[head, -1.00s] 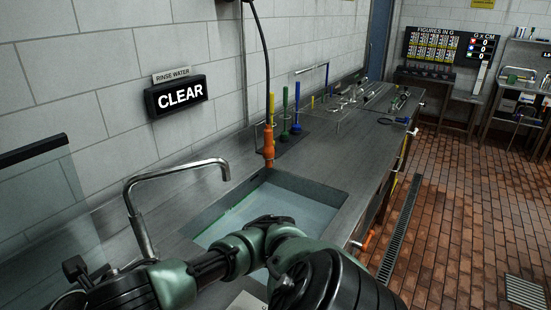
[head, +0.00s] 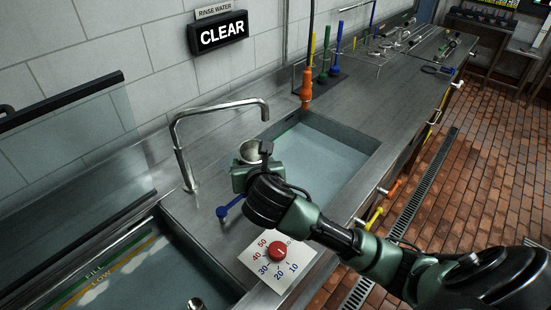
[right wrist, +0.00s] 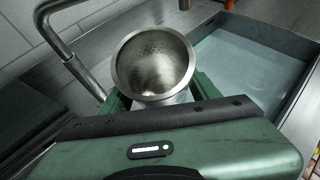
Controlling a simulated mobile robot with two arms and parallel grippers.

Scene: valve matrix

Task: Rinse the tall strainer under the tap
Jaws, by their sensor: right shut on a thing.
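The strainer (head: 254,150) is a metal cup with a round rim and a finely perforated inside, and it looks empty. It also shows from above in the right wrist view (right wrist: 152,62). My right gripper (head: 246,172) is shut on it, fingers on either side in the right wrist view (right wrist: 160,98). The tap (head: 215,107) is a bent steel spout rising left of the strainer. Its outlet is above and slightly right of the strainer in the head view. No water stream shows from it. The strainer's lower part is hidden. My left gripper is not in view.
A water-filled sink (head: 372,148) lies right of the strainer. Another basin (head: 150,262) with FILL and LOW lines is at lower left. A blue lever (head: 232,207) and a red-knobbed dial plate (head: 278,250) are at the front. A wall sign (head: 219,33) reads CLEAR under RINSE WATER.

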